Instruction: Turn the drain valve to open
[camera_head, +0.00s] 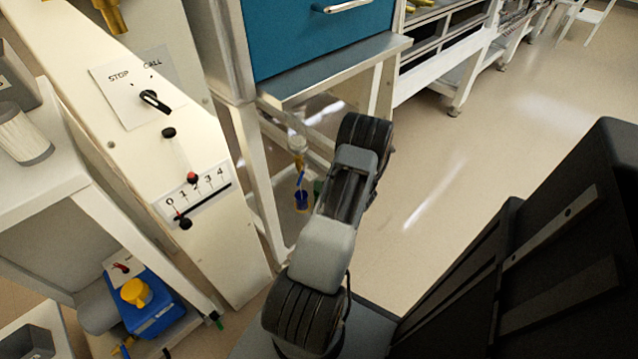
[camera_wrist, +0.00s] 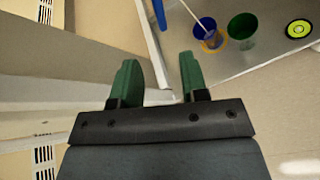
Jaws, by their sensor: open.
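My gripper (camera_wrist: 158,58) shows in the wrist view with its two green fingers apart and nothing between them. It points down beside a pale upright panel or post. In the head view my own arm hides it. A small brass-coloured fitting (camera_head: 298,144) hangs under the blue cabinet, with a blue part below it, just left of my arm. It may be the drain valve; its handle position is too small to tell. A red-handled part (camera_head: 121,267) on a small plate sits at lower left. I cannot tell for certain which is the drain valve.
A blue cup (camera_wrist: 205,27) with a pale stick, a green cup (camera_wrist: 242,26) and a yellow-green disc (camera_wrist: 299,29) are on a grey surface. The blue cabinet (camera_head: 310,40), its metal shelf (camera_head: 340,68) and white legs are close to my arm.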

